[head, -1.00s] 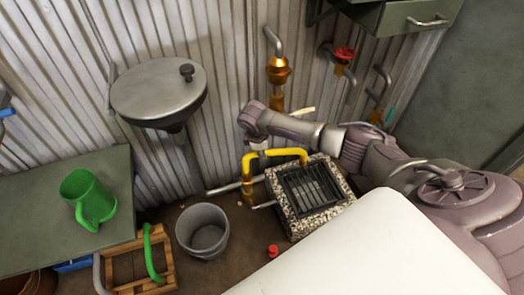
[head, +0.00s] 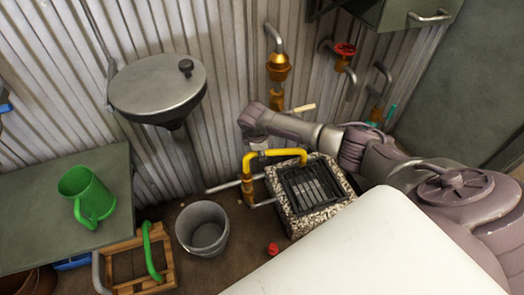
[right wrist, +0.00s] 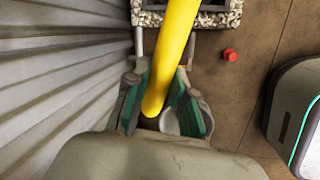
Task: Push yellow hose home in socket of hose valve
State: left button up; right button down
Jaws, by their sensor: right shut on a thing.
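The yellow hose (head: 278,153) is a bent tube. One end hangs down at the left over a brass fitting with metal pipes (head: 248,188), which looks like the hose valve; the other bends down at the grated box. My right gripper (head: 257,150) is over the left bend, largely hidden by its own wrist in the head view. In the right wrist view the gripper (right wrist: 165,105) has its teal-padded fingers on both sides of the hose (right wrist: 177,45), shut on it. The socket is hidden there, so I cannot tell how deep the hose sits. My left gripper is out of view.
A stone-rimmed box with a grate (head: 283,213) stands beside the fitting. A grey bucket (head: 203,243), a wooden crate (head: 125,243) and a red cap (head: 273,249) are on the floor. The corrugated wall (head: 225,95) with pipes and valves is close behind my arm.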

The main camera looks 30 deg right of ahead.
jog(key=shift+f, duration=0.45)
jog(key=c, duration=0.9)
grip_release()
jog(key=v, duration=1.2)
jog(key=shift+a, duration=0.1)
